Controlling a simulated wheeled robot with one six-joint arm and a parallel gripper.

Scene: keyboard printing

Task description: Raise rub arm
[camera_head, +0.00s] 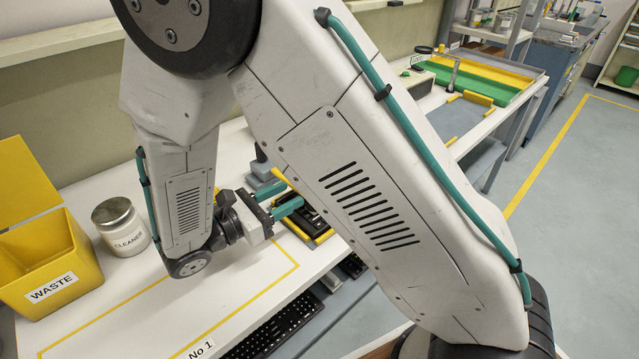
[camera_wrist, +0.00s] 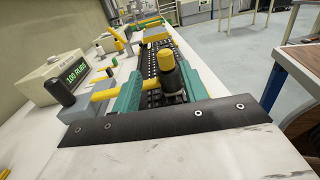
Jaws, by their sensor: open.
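My gripper (camera_head: 287,194) is open, its two teal fingers pointing right toward the black and yellow rubbing device in the head view. In the wrist view my gripper (camera_wrist: 168,88) has its fingers spread either side of an upright post with a yellow cap (camera_wrist: 166,60) and a dark body. I cannot tell whether the fingers touch it. This post seems to belong to the rub arm; its lower part is partly hidden. A black keyboard-like strip (camera_wrist: 150,62) lies behind the post.
A counter box reading "100 RUBS" (camera_wrist: 72,76) stands left in the wrist view. A yellow WASTE bin (camera_head: 50,262) and a CLEANER jar (camera_head: 121,228) stand on the left bench. A keyboard (camera_head: 272,332) lies below the front edge. The outlined No 1 area (camera_head: 215,305) is clear.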

